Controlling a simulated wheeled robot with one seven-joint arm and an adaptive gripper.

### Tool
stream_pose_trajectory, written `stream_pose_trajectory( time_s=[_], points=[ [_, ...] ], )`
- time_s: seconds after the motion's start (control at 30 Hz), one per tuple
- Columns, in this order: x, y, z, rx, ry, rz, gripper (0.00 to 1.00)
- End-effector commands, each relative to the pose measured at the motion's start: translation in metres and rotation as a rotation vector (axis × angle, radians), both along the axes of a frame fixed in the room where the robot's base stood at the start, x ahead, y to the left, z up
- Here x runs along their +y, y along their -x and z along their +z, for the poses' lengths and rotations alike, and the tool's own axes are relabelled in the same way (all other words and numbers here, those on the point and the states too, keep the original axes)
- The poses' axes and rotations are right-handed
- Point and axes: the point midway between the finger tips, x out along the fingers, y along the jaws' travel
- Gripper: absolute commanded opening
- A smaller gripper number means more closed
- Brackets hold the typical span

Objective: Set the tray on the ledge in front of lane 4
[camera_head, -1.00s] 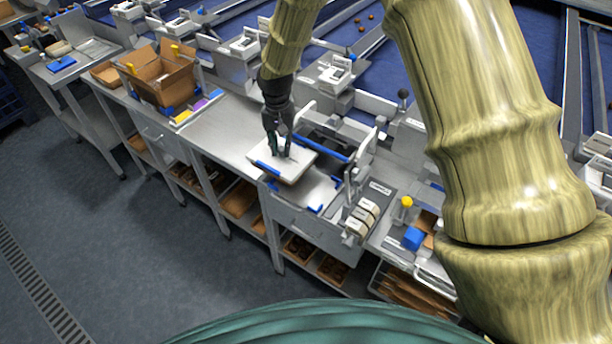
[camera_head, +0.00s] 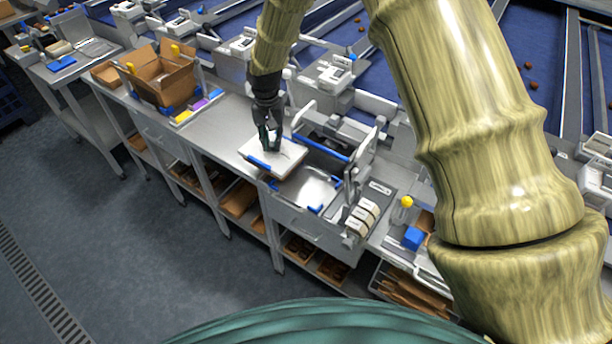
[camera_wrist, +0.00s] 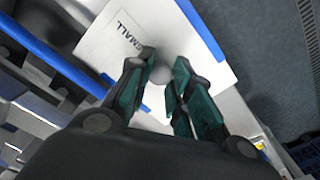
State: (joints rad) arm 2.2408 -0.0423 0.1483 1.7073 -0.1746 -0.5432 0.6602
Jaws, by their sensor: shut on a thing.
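My gripper (camera_head: 269,143) is shut on the white tray (camera_head: 287,161), around a grey round knob (camera_wrist: 161,74) on its top. In the wrist view the tray (camera_wrist: 200,22) bears the word SMALL and has a blue strip along one edge. In the head view the tray is near the front edge of the steel bench (camera_head: 222,131), left of a recessed bay with blue corner pieces. It looks raised above the bench, but I cannot tell the exact gap. No lane number is readable, so I cannot tell which ledge is lane 4's.
Right of the tray is the bay (camera_head: 309,188) with a blue bar (camera_head: 322,150) behind. Further right are white rolls (camera_head: 361,217), a yellow-capped bottle (camera_head: 404,209) and a blue block (camera_head: 413,238). An open carton (camera_head: 163,82) stands left. Bare bench lies between carton and tray.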

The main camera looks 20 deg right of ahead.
Motion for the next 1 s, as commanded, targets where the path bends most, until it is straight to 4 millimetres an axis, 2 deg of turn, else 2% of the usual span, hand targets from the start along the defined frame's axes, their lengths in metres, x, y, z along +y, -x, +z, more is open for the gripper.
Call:
stream_pose_trajectory(
  time_s=[1.0],
  points=[
    [0.035,-0.050,0.000,-0.001,0.000,0.001,0.00]
  ],
)
